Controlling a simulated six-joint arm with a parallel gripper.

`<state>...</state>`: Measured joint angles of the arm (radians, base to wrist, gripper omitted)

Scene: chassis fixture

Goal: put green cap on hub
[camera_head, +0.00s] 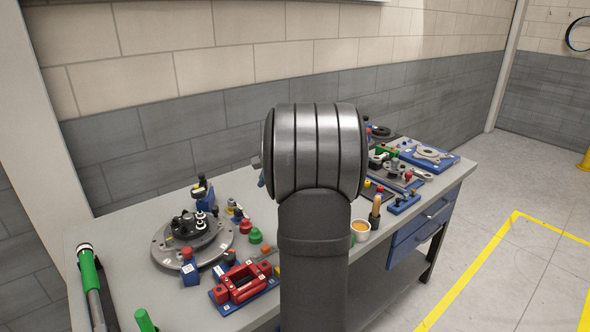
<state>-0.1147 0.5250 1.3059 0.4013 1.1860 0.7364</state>
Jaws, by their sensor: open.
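A small green cap (255,236) stands on the grey bench, right of a round metal fixture (165,250). Dark cylindrical parts (186,224) rise from the middle of this fixture; they look like the hub, but I cannot tell for certain at this size. The green cap is apart from the fixture. My own arm fills the middle of the view and hides part of the bench. My gripper is not visible.
A red cap (245,226) stands beside the green one. A red frame on a blue base (243,284) lies in front. Green-handled tools (88,270) lie at the left. A cup (360,231) and several parts on blue trays (430,155) crowd the right side.

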